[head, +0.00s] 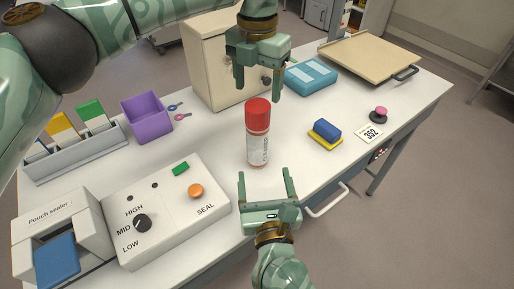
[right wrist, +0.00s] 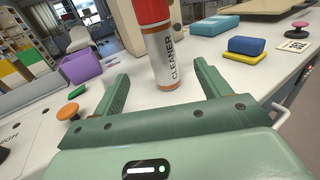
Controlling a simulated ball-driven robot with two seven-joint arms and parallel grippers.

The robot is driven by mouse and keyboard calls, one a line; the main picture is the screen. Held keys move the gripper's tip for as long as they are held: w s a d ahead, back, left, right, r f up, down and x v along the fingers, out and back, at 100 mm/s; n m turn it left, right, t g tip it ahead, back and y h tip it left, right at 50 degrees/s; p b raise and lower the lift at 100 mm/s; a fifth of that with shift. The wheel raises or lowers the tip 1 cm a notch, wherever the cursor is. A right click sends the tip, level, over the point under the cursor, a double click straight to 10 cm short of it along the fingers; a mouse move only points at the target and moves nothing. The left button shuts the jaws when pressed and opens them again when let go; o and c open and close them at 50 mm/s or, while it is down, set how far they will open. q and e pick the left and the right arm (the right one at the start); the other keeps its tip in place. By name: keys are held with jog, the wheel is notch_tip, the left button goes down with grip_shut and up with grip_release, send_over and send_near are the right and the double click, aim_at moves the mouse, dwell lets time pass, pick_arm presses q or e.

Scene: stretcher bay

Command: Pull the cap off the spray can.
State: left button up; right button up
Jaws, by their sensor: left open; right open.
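The spray can (head: 257,149) stands upright on the white table, with a white and grey body and a red cap (head: 257,115) on its top. In the right wrist view the can (right wrist: 166,62) shows the word CLEANER, and its red cap (right wrist: 152,12) is cut off by the top edge. My left gripper (head: 258,95) is open above the can, fingers pointing down, close to the cap; I cannot tell if it touches. My right gripper (head: 265,175) is open in front of the can, its fingers pointing at the can's lower body, with nothing between them.
A control box (head: 150,210) and pouch sealer (head: 60,235) stand at the left front. A purple bin (head: 147,118), beige cabinet (head: 205,65) and blue case (head: 311,76) stand behind. A blue block on a yellow one (head: 325,132) lies right.

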aim_at(258, 105)
pick_arm(q)
jog(key=shift+r, duration=0.15)
pick_arm(e)
jog(key=w, duration=0.5)
jog(key=w+a, duration=0.1)
jog(key=w, duration=0.9)
jog(key=shift+a+r, duration=0.15)
jog(key=shift+a, duration=0.2)
jog(key=c, duration=1.3)
pick_arm(q)
jog(key=shift+o, duration=1)
pick_arm(e)
jog(key=shift+c, duration=0.9)
pick_arm(q)
jog(key=r+m, duration=0.2)
jog(key=r, duration=0.1)
jog(key=shift+w+r+m+t, duration=0.2)
jog(key=shift+r+m+t, duration=0.1)
jog(key=m, duration=0.7)
jog(key=shift+s+r+m, duration=0.2)
jog(key=shift+s+m, duration=0.05)
jog(key=shift+m, duration=0.05)
notch_tip(258, 105, down, 12)
jog(key=shift+r, duration=0.15)
